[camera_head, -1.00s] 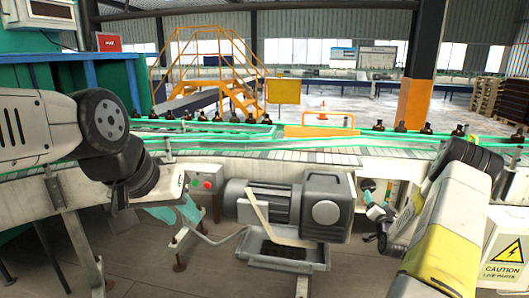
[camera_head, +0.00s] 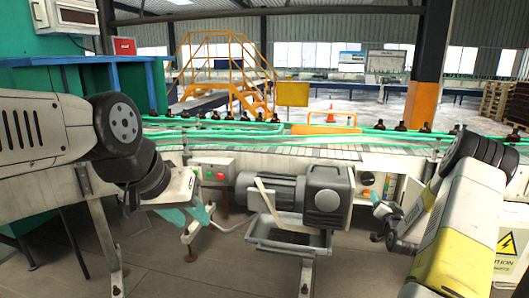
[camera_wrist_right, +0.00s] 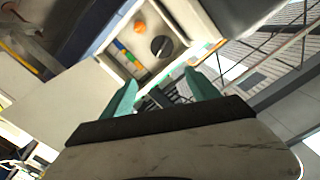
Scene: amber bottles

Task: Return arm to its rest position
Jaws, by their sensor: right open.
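My right arm (camera_head: 455,215) comes in from the right edge in the head view and hangs bent in front of the conveyor. My right gripper (camera_head: 383,212) is low beside the conveyor's underside, right of the grey motor. In the right wrist view the teal fingers of my right gripper (camera_wrist_right: 162,92) stand apart with nothing between them. My left arm (camera_head: 60,140) comes in from the left. My left gripper (camera_head: 188,215) points down near the red-and-green button box, its teal fingers apart and empty. Small amber bottles (camera_head: 400,126) stand in a row on the conveyor.
The conveyor (camera_head: 275,150) with green rails crosses the view in front of me. The grey motor (camera_head: 325,200) sits below it. The button box (camera_head: 213,172) is at the left. A caution-marked box (camera_head: 508,250) stands at the right. Bare floor (camera_head: 190,285) lies in front.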

